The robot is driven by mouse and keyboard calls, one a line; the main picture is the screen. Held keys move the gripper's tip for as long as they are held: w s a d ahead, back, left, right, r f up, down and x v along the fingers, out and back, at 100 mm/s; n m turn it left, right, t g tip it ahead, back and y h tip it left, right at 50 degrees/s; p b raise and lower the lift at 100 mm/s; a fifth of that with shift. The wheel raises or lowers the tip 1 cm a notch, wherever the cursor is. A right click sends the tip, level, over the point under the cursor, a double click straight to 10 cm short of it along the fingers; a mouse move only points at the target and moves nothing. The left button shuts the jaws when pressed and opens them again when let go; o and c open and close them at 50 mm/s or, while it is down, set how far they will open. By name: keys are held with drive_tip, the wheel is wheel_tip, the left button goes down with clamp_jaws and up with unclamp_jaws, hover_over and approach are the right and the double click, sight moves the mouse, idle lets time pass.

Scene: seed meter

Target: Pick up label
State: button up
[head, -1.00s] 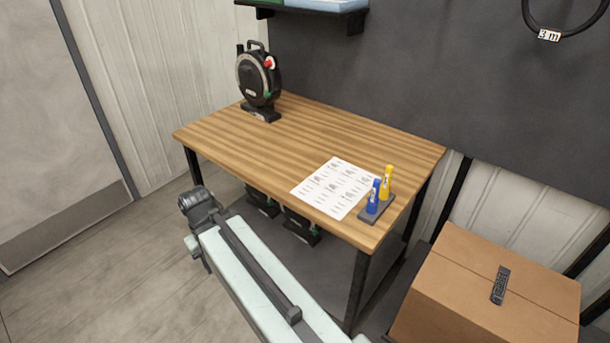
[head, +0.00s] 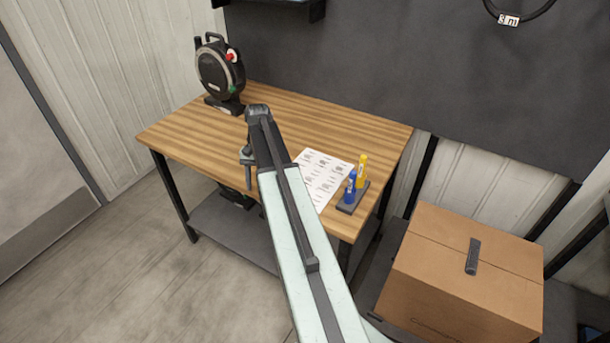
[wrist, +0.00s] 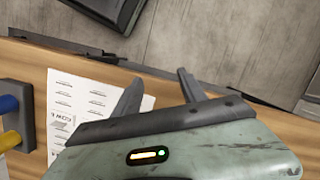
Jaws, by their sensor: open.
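A white sheet (head: 325,178) printed with several small labels lies flat on the wooden table, partly behind my arm in the head view. In the wrist view the sheet (wrist: 75,95) lies left of and below my fingers, and my gripper body covers part of it. One marking on it (wrist: 62,118) looks bolder; its text is too small to read. My gripper (wrist: 160,88) is open and empty, with its fingers over the table's front edge. In the head view my gripper (head: 247,165) is partly hidden by my arm, left of the sheet.
A blue marker (head: 350,188) and a yellow marker (head: 362,170) stand in a grey holder (head: 352,200) right of the sheet. A black cable reel (head: 220,75) stands at the table's back left. A cardboard box (head: 440,252) with a remote (head: 473,256) is at right.

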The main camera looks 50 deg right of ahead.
sight(309, 179)
drive_tip(key=s+d+r+m+y+p, duration=0.1)
drive_tip(key=s+d+r+m, duration=0.15)
drive_tip(key=d, duration=0.75)
drive_tip(key=s+d+r+m+y+p, duration=0.15)
drive_tip(key=s+d+m, duration=0.25)
drive_tip(key=d, duration=0.7)
drive_tip(key=shift+n+h, duration=0.35)
drive_tip(key=b+x, duration=0.8)
drive_tip(key=shift+w+a+r, duration=0.15)
drive_tip(key=shift+w+a, duration=0.05)
drive_tip(key=shift+a, duration=0.05)
drive_tip(key=shift+r, duration=0.2)
clamp_jaws()
